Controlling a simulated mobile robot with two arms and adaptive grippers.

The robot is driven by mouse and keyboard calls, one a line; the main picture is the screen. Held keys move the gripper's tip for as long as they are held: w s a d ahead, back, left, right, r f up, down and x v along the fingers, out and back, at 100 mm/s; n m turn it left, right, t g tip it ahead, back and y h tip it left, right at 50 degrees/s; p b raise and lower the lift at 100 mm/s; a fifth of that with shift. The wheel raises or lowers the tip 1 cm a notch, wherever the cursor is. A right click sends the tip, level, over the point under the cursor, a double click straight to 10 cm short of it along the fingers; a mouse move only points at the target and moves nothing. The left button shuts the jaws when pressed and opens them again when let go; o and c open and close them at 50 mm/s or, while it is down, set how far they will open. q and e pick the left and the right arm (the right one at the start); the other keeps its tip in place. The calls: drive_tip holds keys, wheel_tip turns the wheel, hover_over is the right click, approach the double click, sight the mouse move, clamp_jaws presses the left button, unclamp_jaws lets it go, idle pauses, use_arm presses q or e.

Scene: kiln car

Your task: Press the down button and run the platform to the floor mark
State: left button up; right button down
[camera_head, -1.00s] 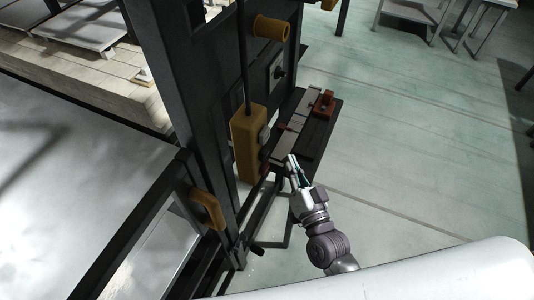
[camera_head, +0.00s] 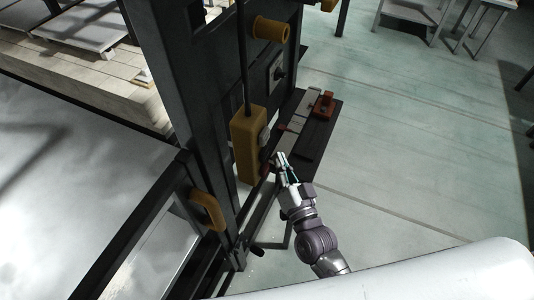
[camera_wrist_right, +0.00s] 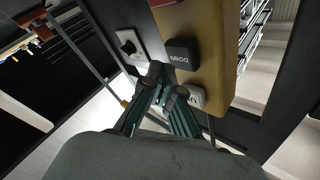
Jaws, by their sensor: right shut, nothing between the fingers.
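A yellow control box (camera_head: 247,150) hangs on a dark cable beside the dark upright frame in the head view. In the right wrist view the box (camera_wrist_right: 209,30) carries a dark button lettered DOWN (camera_wrist_right: 183,54), seen upside down. A pale button with partly hidden lettering (camera_wrist_right: 196,98) sits near it. My right gripper (camera_head: 280,160) is shut and empty, just right of the box's lower part. In the right wrist view its fingertips (camera_wrist_right: 165,85) lie close to the DOWN button; contact cannot be told. I cannot identify the platform or floor mark with certainty. My left gripper is out of view.
The dark frame (camera_head: 198,80) stands left of the box. A yellow handle (camera_head: 207,210) projects below it. A narrow dark shelf (camera_head: 322,135) holding a red-orange object (camera_head: 323,103) lies behind my gripper. Open floor (camera_head: 430,150) extends to the right.

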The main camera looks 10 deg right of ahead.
idle(0.8)
drive_tip(key=shift+w+a, duration=0.25)
drive_tip(key=shift+a, duration=0.1)
